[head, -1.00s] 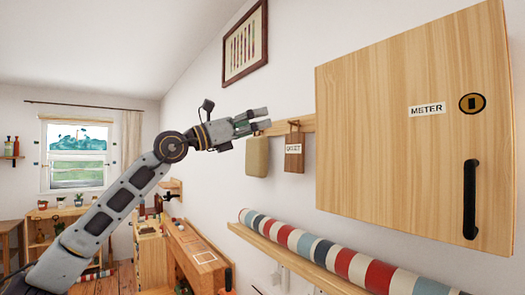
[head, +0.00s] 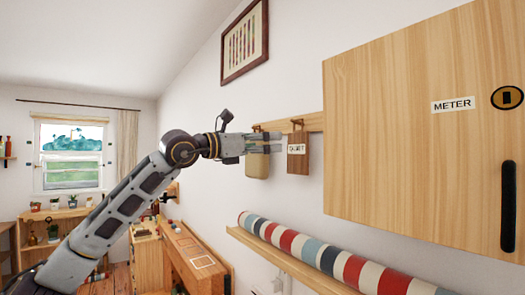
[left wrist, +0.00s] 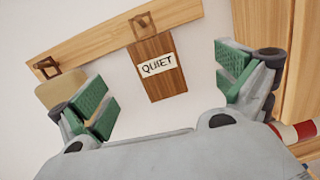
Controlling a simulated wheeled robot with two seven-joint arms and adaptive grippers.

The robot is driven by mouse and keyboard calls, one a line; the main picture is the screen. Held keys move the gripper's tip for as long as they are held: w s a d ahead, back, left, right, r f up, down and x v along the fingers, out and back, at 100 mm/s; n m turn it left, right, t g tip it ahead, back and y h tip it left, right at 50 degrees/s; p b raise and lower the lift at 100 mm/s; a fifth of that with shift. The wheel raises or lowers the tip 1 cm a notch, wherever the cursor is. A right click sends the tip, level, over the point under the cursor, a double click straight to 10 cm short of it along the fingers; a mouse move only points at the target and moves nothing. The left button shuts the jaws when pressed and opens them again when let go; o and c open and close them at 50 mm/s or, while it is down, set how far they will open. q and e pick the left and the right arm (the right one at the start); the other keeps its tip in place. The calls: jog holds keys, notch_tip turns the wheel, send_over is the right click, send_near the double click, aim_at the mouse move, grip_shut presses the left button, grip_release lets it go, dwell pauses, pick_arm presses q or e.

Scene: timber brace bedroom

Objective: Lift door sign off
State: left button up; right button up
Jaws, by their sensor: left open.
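The door sign (head: 297,160) is a brown wooden plate with a white label. It hangs from a peg on a wooden rail (head: 314,122) on the wall. In the left wrist view the sign (left wrist: 162,79) reads QUIET and hangs slightly tilted in the picture, between and beyond the fingers. My left gripper (head: 264,143) is open and empty, left of the sign in the head view, its fingers pointing toward it. The open green-padded fingers also show in the left wrist view (left wrist: 165,88). My right gripper is out of view.
A tan plate (head: 257,163) hangs on the neighbouring peg, partly behind my left gripper. A wooden METER cabinet (head: 400,140) with a black handle stands out to the right. A striped roll (head: 335,260) lies on a shelf below. The wall between sign and roll is clear.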

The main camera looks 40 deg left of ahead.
pick_arm(q)
jog(key=f+y, duration=0.1)
jog(key=f, duration=0.1)
jog(key=n+p, duration=0.1)
jog(key=p, duration=0.2)
send_near(296, 150)
jog(key=shift+x, duration=1.45)
jog(key=shift+g, duration=0.3)
jog(key=x, duration=0.2)
jog(key=p+x, duration=0.1)
jog(key=x, duration=0.2)
jog(key=shift+w+d+r, duration=0.15)
jog(key=shift+w+r, duration=0.15)
jog(key=shift+r, duration=0.05)
jog(key=shift+p+x, duration=0.55)
jog(key=shift+x, duration=0.45)
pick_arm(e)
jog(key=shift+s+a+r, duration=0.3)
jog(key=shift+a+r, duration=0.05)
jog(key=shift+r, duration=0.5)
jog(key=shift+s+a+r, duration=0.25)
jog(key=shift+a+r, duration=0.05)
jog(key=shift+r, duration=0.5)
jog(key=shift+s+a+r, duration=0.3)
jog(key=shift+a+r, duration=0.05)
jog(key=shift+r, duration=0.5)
pick_arm(q)
jog(key=shift+f, duration=0.1)
